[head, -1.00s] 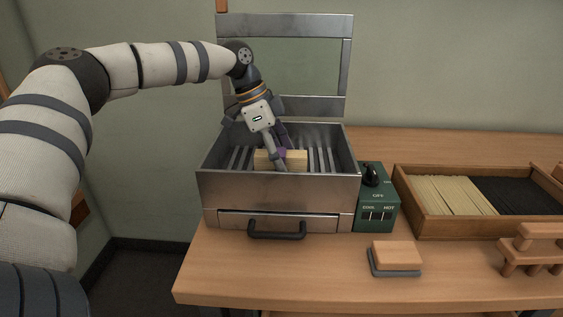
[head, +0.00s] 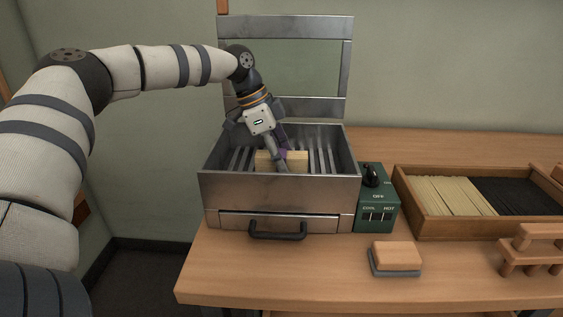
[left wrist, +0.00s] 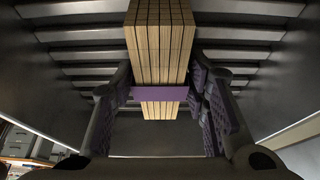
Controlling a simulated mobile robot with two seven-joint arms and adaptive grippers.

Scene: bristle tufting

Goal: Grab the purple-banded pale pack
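The purple-banded pale pack (head: 296,161) lies on the slats inside the metal box. In the left wrist view the pack (left wrist: 160,35) runs lengthwise up the picture, its purple band (left wrist: 160,93) between the fingers. My left gripper (head: 282,158) reaches down into the box from above. The near finger hides part of the pack in the head view. My right gripper is out of view.
The metal box (head: 280,190) has high walls and a raised lid frame (head: 345,65) behind. A green control box (head: 377,205) stands to its right. Farther right are a divided wooden tray (head: 470,229) of pale and black bristles, an orange-topped block (head: 397,256) and a wooden stand (head: 535,240).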

